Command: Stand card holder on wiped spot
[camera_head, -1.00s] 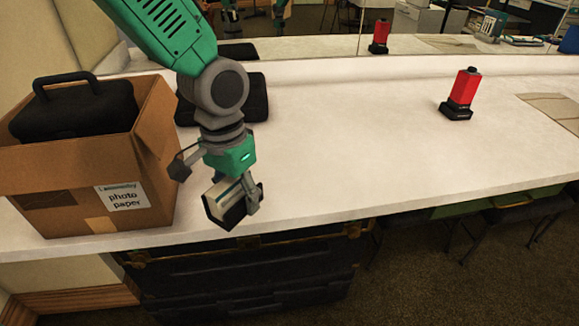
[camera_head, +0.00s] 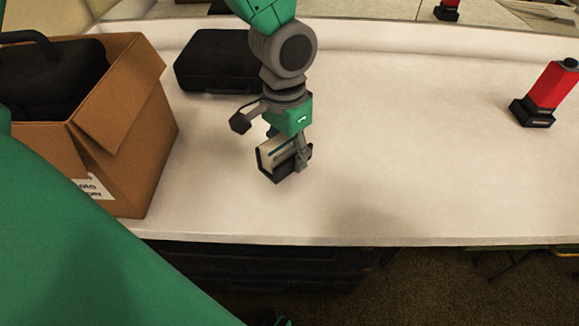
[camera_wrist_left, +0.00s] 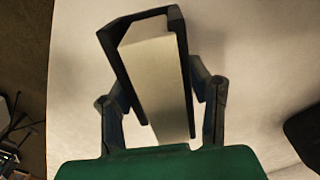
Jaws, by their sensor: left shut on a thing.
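My left gripper (camera_head: 284,156) is shut on the card holder (camera_head: 272,168), a black holder with a pale block of cards in it. It holds it roughly upright over the white counter (camera_head: 420,190), right of the cardboard box. I cannot tell whether the holder's base touches the counter. In the left wrist view the card holder (camera_wrist_left: 150,62) sits between the two fingers of the gripper (camera_wrist_left: 158,88), with the pale counter behind. I cannot make out the wiped spot on the counter. My right gripper does not show.
The open cardboard box (camera_head: 125,150) with a black case (camera_head: 55,80) in it stands at the left. A flat black case (camera_head: 215,62) lies behind my gripper. A red device (camera_head: 550,88) on a black base stands at the right. The counter between is clear; its front edge runs below.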

